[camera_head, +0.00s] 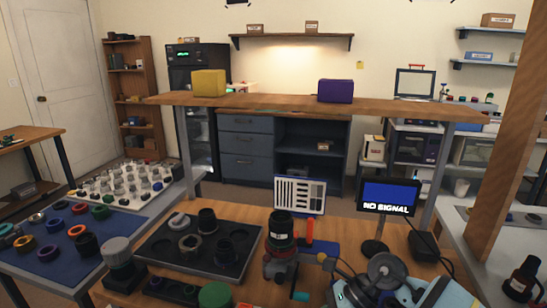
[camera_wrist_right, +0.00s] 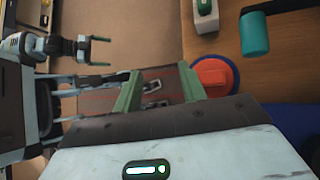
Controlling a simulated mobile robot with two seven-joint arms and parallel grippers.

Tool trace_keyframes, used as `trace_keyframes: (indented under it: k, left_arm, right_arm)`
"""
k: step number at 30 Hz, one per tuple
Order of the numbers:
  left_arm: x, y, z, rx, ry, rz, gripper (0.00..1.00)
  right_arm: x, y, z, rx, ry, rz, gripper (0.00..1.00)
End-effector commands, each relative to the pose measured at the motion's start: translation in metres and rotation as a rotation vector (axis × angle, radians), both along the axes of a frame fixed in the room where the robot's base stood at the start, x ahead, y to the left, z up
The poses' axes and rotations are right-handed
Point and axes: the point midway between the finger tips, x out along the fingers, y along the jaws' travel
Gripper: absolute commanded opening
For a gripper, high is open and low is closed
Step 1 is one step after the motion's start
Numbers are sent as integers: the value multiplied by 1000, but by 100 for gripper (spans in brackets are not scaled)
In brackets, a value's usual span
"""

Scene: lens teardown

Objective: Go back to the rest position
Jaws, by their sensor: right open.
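My right gripper (camera_wrist_right: 160,78) shows in the right wrist view, with its two green fingers spread apart and nothing between them. A red-orange round part on a blue base (camera_wrist_right: 213,76) lies just right of its right finger, on or over the wooden table edge. My left gripper (camera_wrist_right: 105,52) shows at the upper left of the same view, its green fingers apart and empty, over the floor. In the head view, light-blue parts of my arm (camera_head: 440,292) show at the lower right; neither gripper's fingers can be made out there.
The wooden table holds a dark tray (camera_head: 160,262) of lens parts, a lens on a stand (camera_head: 282,232) and a "NO SIGNAL" monitor (camera_head: 388,196). A blue mat (camera_head: 60,255) with several rings lies left. A raised wooden shelf (camera_head: 270,104) carries yellow and purple boxes.

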Motion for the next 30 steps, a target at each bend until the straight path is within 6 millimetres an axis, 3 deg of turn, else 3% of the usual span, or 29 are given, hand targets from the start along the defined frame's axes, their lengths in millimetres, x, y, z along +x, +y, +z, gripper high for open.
trace_keyframes:
  k: [3,6,9,13,17,22,26,30]
  left_arm:
    - [4,0,6,0,-10,0,99]
    - [6,0,8,1,-15,0,99]
    - [8,0,11,1,-21,0,99]
    - [12,0,17,1,-32,0,99]
    - [17,0,23,0,-45,0,99]
    - [22,1,31,1,-60,0,99]
    - [24,1,36,2,-69,-1,99]
    - [27,2,41,5,-78,-2,99]
  right_arm:
    - [-30,41,4,230,151,-109,41]
    - [-47,64,12,407,291,-223,41]
    - [-59,78,21,571,445,-349,41]
    - [-67,82,30,769,663,-534,41]
    - [-70,72,30,943,894,-740,41]
    - [-75,43,12,1138,1207,-1034,41]
    - [-87,12,-16,1261,1453,-1277,41]
    - [-113,-25,-57,1370,1714,-1554,41]
